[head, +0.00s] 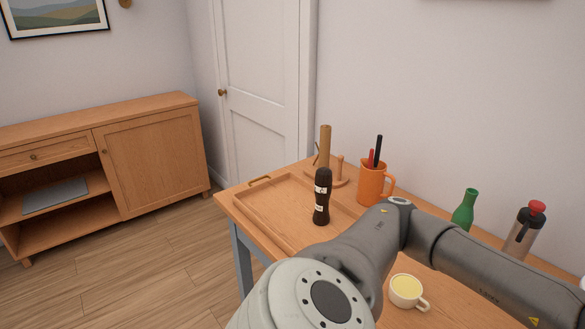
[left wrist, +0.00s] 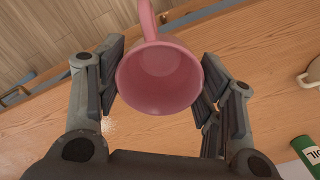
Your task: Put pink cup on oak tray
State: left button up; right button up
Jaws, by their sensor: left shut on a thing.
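The pink cup (left wrist: 160,78) is in the left wrist view, between the two fingers of my left gripper (left wrist: 163,95). The gripper is shut on it, with a finger on each side. The cup's open mouth faces the camera and its handle points to the top of the picture. The oak tray (head: 262,222) lies on the left end of the table in the head view, its right part hidden by my arm. A dark bottle stands on it. The head view shows neither the cup nor my left gripper. My right gripper is in neither view.
The dark bottle (head: 321,200) leaves bare tray to its left. A green bottle (head: 464,212), a red-topped flask (head: 525,232) and a cream cup (head: 406,292) stand to the right.

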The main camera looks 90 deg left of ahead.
aim_at(289, 194)
jog(key=j+u, duration=0.25)
jog(key=u, duration=0.2)
jog(key=j+u, duration=0.3)
jog(key=u, duration=0.15)
jog(key=j+u, duration=0.25)
jog(key=u, duration=0.15)
jog(key=i+j, duration=0.1)
jog(key=j, duration=0.25)
jog(key=i+j, duration=0.1)
jog(key=j, duration=0.25)
jog(key=i+j, duration=0.1)
jog(key=j, duration=0.3)
